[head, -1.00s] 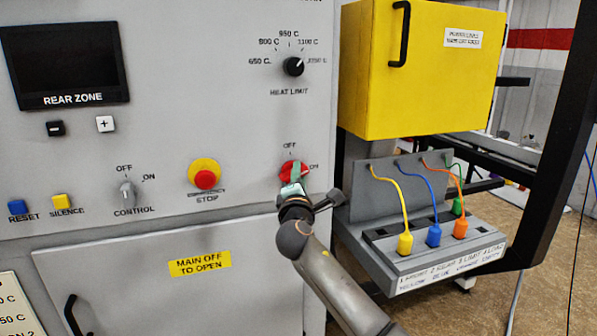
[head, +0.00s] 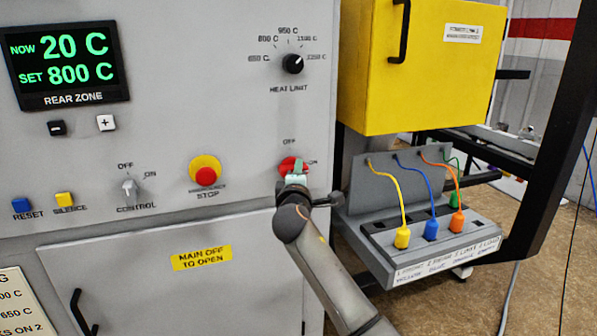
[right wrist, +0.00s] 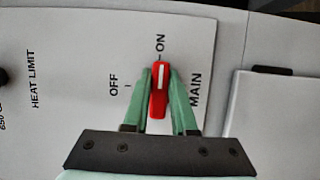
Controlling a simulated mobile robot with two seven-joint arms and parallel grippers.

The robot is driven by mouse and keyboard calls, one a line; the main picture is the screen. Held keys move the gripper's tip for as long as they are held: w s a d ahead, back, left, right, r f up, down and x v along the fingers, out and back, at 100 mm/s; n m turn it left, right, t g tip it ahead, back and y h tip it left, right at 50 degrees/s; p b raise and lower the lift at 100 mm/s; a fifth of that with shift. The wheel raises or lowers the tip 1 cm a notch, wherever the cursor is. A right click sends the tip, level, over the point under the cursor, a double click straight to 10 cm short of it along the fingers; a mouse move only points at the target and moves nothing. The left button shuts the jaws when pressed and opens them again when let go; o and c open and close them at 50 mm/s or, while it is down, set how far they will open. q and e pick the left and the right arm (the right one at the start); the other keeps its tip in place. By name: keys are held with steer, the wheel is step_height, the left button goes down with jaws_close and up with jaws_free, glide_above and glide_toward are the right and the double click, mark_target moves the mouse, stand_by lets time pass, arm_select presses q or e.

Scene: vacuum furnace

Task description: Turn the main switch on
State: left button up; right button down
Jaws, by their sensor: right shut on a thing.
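The main switch (head: 288,164) is a red rotary knob on the grey panel, with OFF and ON labels beside it. In the right wrist view the red handle (right wrist: 158,96) has a white line that points at ON. My right gripper (head: 296,175) is shut on the handle. Its green fingers lie on either side of the handle in the right wrist view and hide part of the knob in the head view. The rear zone display (head: 64,60) is lit and reads NOW 20 C, SET 800 C. My left gripper is not in view.
The emergency stop (head: 205,174) and control knob (head: 130,190) are left of the main switch. The heat limit knob (head: 292,64) is above. A yellow box (head: 420,80) and a grey unit with coloured plugs (head: 440,262) stand to the right.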

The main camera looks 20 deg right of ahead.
steer(key=c, duration=0.7)
jaws_free()
steer(key=v, duration=1.2)
steer(key=shift+s+b, duration=0.3)
